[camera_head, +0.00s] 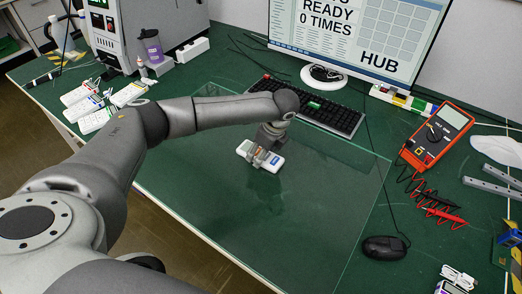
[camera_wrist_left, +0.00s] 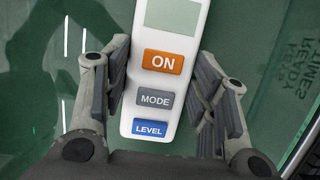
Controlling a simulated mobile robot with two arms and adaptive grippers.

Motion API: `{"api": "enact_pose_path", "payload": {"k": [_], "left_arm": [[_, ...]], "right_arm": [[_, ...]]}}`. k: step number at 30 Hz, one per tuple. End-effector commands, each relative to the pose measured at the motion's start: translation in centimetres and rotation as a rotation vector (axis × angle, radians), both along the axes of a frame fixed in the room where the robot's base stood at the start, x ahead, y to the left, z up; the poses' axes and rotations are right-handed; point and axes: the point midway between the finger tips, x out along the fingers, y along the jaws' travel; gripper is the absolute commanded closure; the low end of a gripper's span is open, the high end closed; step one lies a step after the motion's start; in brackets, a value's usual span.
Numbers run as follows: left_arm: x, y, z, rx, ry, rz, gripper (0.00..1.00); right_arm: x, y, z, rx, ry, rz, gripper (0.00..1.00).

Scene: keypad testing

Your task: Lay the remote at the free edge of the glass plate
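The white remote (camera_head: 261,155) is over the middle of the back part of the clear glass plate (camera_head: 330,215). In the left wrist view the remote (camera_wrist_left: 160,90) shows an orange ON button, a grey MODE button and a blue LEVEL button. My left gripper (camera_head: 266,148) points down at it. My right gripper is not in view.
A black keyboard (camera_head: 310,106) lies behind the plate, below the monitor (camera_head: 355,30). An orange multimeter (camera_head: 437,136) with leads and a black mouse (camera_head: 385,248) are to the right. Several similar white devices (camera_head: 95,119) lie at the left. The plate's front area is clear.

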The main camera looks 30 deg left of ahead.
Motion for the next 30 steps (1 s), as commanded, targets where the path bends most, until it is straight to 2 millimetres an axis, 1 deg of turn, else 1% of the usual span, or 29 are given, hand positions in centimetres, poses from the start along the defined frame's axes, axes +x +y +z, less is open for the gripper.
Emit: {"api": "enact_pose_path", "payload": {"k": [1,5,14,17,20,30], "left_arm": [[0.0,0.0,0.0,0.000,0.000,0.000,0.42],[0.0,0.0,0.0,0.000,0.000,0.000,0.25],[0.0,0.0,0.1,0.000,0.000,0.000,0.25],[0.0,-0.1,0.5,0.000,-0.002,-0.002,0.25],[0.1,-0.5,1.8,-0.002,-0.004,-0.001,0.25],[-0.1,-2.7,8.6,-0.002,-0.003,-0.002,0.25]], "right_arm": [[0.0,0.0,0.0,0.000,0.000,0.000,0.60],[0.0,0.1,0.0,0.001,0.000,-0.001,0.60],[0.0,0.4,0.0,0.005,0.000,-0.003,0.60],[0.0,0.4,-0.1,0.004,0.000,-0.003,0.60],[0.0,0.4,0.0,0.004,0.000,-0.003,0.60],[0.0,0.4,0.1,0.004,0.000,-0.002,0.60]]}}
